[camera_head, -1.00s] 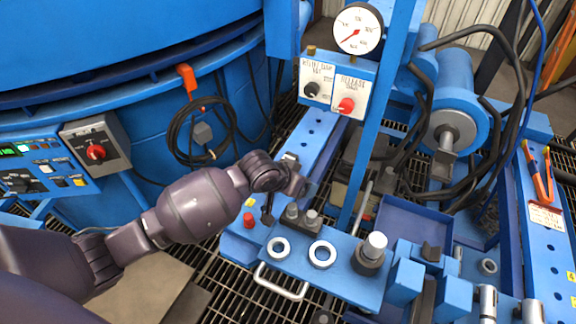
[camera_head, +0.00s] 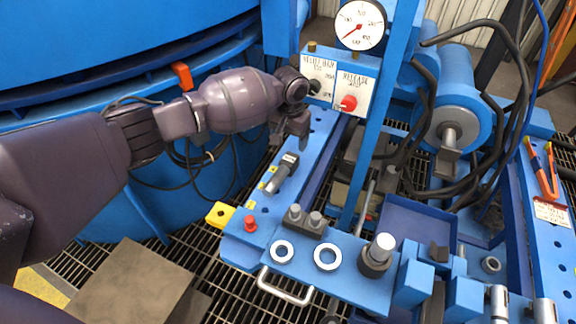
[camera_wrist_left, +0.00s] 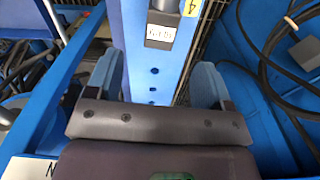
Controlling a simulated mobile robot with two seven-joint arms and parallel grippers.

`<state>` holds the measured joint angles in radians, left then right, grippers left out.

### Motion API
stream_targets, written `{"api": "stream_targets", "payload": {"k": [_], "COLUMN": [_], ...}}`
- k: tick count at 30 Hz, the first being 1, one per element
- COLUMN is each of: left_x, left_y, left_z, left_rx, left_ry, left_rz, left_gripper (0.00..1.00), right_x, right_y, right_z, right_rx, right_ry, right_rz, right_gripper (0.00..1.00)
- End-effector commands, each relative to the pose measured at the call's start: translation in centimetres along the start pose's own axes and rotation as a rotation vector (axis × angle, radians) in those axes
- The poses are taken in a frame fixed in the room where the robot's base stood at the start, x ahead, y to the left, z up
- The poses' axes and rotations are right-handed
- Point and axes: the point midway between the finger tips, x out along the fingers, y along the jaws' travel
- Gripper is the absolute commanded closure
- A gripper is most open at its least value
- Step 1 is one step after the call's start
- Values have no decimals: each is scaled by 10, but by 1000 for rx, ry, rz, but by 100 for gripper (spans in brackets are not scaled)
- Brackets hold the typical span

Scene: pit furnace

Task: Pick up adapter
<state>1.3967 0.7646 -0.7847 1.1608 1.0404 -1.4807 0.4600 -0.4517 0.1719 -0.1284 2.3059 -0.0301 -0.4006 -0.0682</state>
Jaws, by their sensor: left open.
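A small grey cylindrical piece with a dark square end (camera_head: 280,174) lies on the blue beam (camera_head: 312,150); it may be the adapter, but I cannot tell for sure. My left gripper (camera_head: 291,135) is above the beam, beyond this piece and apart from it. In the left wrist view the gripper (camera_wrist_left: 158,80) is open, with a finger on each side and only the beam with its holes showing between them. A white label (camera_wrist_left: 160,36) and part of a dark grey object (camera_wrist_left: 165,5) show at the top of that view. My right gripper is out of view.
A control box with a red knob (camera_head: 348,103) and a pressure gauge (camera_head: 360,25) stand just behind the gripper. A blue upright post (camera_head: 375,125) is to the right. Two metal rings (camera_head: 327,256) and a black-collared metal pin (camera_head: 376,256) sit on the front plate.

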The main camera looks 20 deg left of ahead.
Motion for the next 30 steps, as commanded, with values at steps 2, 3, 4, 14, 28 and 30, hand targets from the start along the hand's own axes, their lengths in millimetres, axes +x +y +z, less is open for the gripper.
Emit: {"api": "stream_targets", "payload": {"k": [2, 3, 4, 14, 28, 30], "left_x": [19, 26, 31, 61, 103, 102], "left_y": [0, 0, 0, -1, -2, -2], "left_z": [2, 2, 3, 2, 1, 1], "left_rx": [1, 1, 1, 1, 1, 1], "left_ry": [-10, -10, -11, -5, -1, 0], "left_rz": [1, 1, 1, 0, 2, 1], "left_gripper": [26, 26, 26, 26, 26, 26], "right_x": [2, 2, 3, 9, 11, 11], "right_y": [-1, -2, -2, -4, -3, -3], "right_z": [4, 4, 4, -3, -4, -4], "right_rx": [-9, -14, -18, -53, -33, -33], "right_ry": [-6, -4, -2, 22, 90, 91], "right_rz": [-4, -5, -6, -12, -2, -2], "right_gripper": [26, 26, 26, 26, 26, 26]}}
